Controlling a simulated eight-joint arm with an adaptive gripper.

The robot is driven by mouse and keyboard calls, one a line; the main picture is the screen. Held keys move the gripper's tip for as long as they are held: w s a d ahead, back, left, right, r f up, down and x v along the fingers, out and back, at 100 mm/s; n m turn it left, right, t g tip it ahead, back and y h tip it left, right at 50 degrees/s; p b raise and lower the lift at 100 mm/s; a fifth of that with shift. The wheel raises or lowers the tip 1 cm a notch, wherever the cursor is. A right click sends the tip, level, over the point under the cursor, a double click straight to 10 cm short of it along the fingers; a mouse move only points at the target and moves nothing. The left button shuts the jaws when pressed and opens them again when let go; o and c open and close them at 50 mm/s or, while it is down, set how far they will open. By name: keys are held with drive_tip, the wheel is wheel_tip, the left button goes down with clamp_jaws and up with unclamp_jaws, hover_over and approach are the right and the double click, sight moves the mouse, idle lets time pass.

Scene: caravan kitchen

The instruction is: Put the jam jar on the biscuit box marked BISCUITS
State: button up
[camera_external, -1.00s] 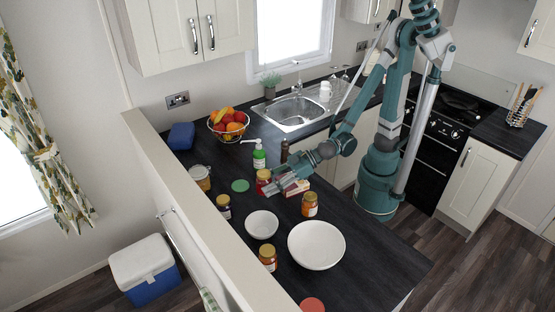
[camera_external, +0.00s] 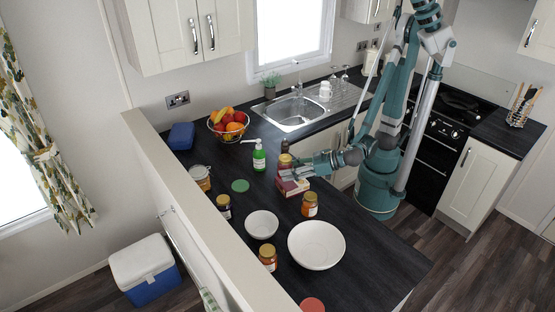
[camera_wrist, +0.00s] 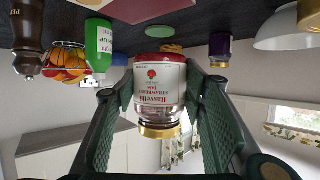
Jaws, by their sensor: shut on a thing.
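The jam jar (camera_external: 285,161) has a gold lid and red contents. My gripper (camera_external: 287,174) is shut on it, one finger on each side. In the wrist view the jar (camera_wrist: 160,95) appears upside down between the two green fingers (camera_wrist: 160,110), its white label reading raspberry jam. The biscuit box (camera_external: 293,187), red and cream, lies on the dark worktop under my gripper. In the external view the jar shows just above and behind the box's left part.
A green soap bottle (camera_external: 259,157) and a dark pepper mill (camera_external: 284,146) stand close by. An orange jar (camera_external: 310,205) is right of the box. A dark jar (camera_external: 223,206), small bowl (camera_external: 262,225) and large white bowl (camera_external: 316,246) stand nearer. A green disc (camera_external: 240,186) lies left.

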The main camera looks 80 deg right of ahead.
drive_tip(key=s+d+r+m+h, duration=0.2)
drive_tip(key=s+d+r, duration=0.1)
drive_tip(key=d+r, duration=0.1)
drive_tip(key=shift+h, duration=0.4)
drive_tip(key=shift+f, duration=0.1)
drive_tip(key=b, duration=0.1)
hover_over(292, 184)
drive_tip(key=s+d, duration=0.1)
drive_tip(key=d, duration=0.1)
drive_tip(key=shift+d+f, duration=0.1)
drive_tip(key=shift+f, duration=2.75)
drive_tip(key=shift+f+b, duration=0.85)
drive_tip(key=shift+f, duration=1.25)
drive_tip(key=o, duration=1.1)
drive_tip(key=shift+s+f+g, duration=0.1)
drive_tip(key=shift+g, duration=0.2)
drive_tip(key=shift+o, duration=0.2)
